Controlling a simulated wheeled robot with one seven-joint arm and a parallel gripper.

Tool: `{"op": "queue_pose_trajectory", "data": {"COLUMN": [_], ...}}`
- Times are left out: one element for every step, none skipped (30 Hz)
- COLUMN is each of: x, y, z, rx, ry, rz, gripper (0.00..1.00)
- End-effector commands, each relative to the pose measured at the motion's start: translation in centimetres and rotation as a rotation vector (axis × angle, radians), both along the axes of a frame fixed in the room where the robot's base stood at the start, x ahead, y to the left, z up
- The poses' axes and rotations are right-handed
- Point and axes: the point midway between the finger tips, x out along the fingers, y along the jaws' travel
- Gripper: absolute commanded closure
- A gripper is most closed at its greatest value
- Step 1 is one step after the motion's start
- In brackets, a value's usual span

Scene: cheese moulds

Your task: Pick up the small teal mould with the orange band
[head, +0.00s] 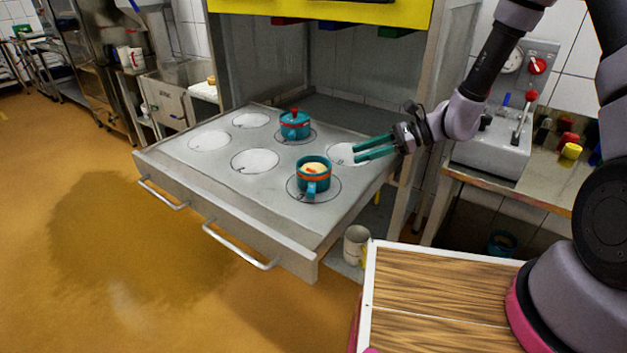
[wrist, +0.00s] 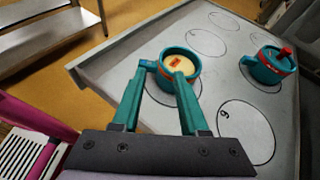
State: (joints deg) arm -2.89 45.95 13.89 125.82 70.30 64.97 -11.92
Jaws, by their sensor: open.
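Two teal moulds with orange bands stand on the grey metal tabletop. The nearer mould (head: 312,181) is uncovered, holds something pale yellow and has a blue handle on its front side. The farther mould (head: 294,131) has a teal lid with a red knob. I cannot tell for certain which is the smaller one. My gripper (head: 358,147) is open and empty, above the tabletop to the right of both. In the wrist view my gripper (wrist: 160,75) points toward the uncovered mould (wrist: 195,66), and the lidded mould (wrist: 268,69) sits farther right.
The tabletop (head: 200,175) has several marked pale circles, some empty, and handles along its front. A cabinet frame (head: 438,60) rises behind it. A beige cup (head: 356,243) sits low below the right edge. A counter with a control box (head: 490,147) stands at right.

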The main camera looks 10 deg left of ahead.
Motion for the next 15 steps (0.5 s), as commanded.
{"op": "queue_pose_trajectory", "data": {"x": [-0.1, -0.1, -0.1, -0.1, -0.1, -0.1, -0.1, -0.2, -0.3, -0.4, -0.5, -0.5, -0.6, -0.6, -0.6], "y": [0.4, 0.6, 0.8, 0.9, 1.0, 1.3, 1.6, 2.0, 2.6, 3.0, 3.5, 4.1, 4.6, 4.9, 5.3], "z": [-1.1, -1.5, -2.0, -2.2, -2.4, -2.7, -2.8, -3.0, -3.2, -3.4, -3.6, -3.9, -4.0, -4.2, -4.4], "rx": [0.010, 0.014, 0.019, 0.021, 0.023, 0.025, 0.026, 0.026, 0.026, 0.026, 0.025, 0.025, 0.026, 0.026, 0.026], "ry": [0.033, 0.046, 0.059, 0.067, 0.072, 0.076, 0.078, 0.078, 0.079, 0.079, 0.079, 0.079, 0.078, 0.078, 0.078], "rz": [-0.019, -0.029, -0.039, -0.046, -0.050, -0.053, -0.054, -0.054, -0.052, -0.052, -0.052, -0.053, -0.052, -0.052, -0.053], "gripper": [0.57, 0.57, 0.57, 0.57, 0.57, 0.57, 0.57, 0.57, 0.57, 0.57, 0.57, 0.57, 0.57, 0.57, 0.57]}}
